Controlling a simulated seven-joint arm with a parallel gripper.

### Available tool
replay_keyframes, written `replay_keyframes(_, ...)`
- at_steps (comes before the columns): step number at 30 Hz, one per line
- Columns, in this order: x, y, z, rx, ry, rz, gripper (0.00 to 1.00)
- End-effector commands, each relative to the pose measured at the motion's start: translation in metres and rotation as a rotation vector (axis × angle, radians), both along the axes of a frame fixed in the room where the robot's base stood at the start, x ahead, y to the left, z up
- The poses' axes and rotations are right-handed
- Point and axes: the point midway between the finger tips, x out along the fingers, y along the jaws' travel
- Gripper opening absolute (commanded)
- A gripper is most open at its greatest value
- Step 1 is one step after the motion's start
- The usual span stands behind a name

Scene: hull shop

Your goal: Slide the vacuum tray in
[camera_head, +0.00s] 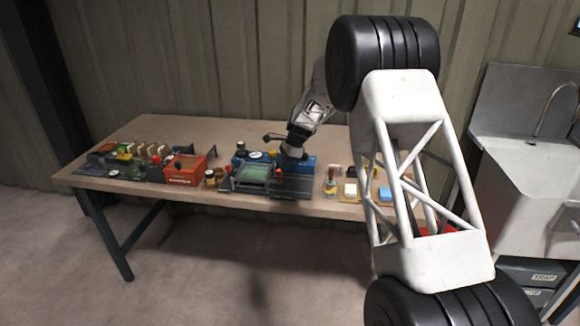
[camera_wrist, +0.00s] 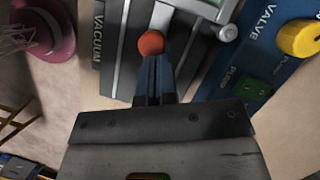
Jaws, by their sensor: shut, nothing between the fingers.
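My gripper (camera_head: 281,163) is over the tray's right side, pointing down. In the wrist view its fingers (camera_wrist: 154,62) are shut and empty, their tips right at an orange ball knob (camera_wrist: 151,43). I cannot tell whether they touch it. How far the tray sits in is unclear.
The blue panel (camera_wrist: 262,50) has a yellow knob (camera_wrist: 301,38) and a green button (camera_wrist: 256,90). An orange box (camera_head: 184,170) and small parts stand left; a bottle (camera_head: 330,181) and blue block (camera_head: 385,194) stand right. A sink (camera_head: 520,160) is far right.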

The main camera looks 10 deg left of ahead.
Motion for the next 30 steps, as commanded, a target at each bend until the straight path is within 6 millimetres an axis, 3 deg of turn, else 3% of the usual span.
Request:
replay_keyframes(14,0.001,-0.004,-0.004,-0.002,0.004,0.0,0.0)
replay_keyframes(25,0.019,-0.039,0.001,0.0,0.001,-0.002,0.0)
replay_keyframes(30,0.024,-0.046,0.031,0.001,-0.002,-0.001,0.0)
